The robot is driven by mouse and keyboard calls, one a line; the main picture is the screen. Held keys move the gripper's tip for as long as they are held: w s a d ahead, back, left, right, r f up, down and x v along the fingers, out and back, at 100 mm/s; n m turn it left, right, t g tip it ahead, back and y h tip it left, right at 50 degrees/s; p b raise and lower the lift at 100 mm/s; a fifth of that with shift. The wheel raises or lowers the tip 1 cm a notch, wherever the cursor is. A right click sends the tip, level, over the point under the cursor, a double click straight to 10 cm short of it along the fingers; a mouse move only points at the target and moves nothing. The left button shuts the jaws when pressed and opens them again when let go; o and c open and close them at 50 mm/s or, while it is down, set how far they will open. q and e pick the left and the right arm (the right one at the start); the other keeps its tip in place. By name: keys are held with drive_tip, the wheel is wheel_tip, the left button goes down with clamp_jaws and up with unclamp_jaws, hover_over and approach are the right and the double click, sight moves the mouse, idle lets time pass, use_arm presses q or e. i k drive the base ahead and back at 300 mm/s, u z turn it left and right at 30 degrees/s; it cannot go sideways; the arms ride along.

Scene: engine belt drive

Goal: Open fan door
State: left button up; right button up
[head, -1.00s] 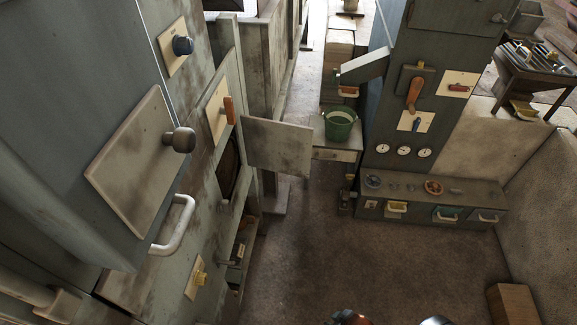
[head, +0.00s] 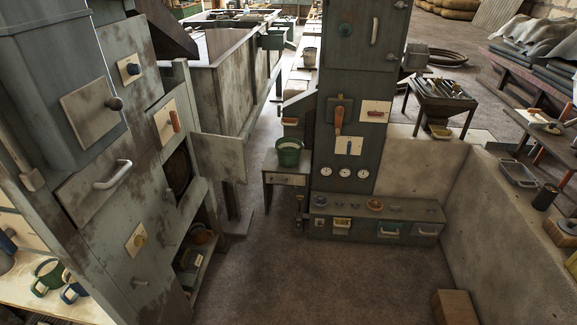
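No part is labelled as the fan door, so I cannot tell for sure which one it is. A flat weathered panel (head: 219,158) sticks out from the cabinet's right side, beside a dark round opening (head: 179,172). Neither gripper is in view.
A dark control column (head: 353,90) with gauges stands at centre, above a low drawer unit (head: 372,222). A green bucket (head: 289,153) stands on a small table (head: 287,179). A low wall (head: 480,200) and wooden box (head: 455,307) are at right. The floor (head: 320,275) between is clear.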

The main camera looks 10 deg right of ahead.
sight(218, 157)
drive_tip(key=z, duration=0.65)
drive_tip(key=i, duration=0.9)
drive_tip(key=z, duration=0.4)
drive_tip(key=i, duration=1.25)
drive_tip(key=u, duration=0.95)
drive_tip(key=i, duration=0.8)
drive_tip(key=u, duration=1.2)
drive_tip(key=i, duration=0.25)
drive_tip(key=u, duration=0.2)
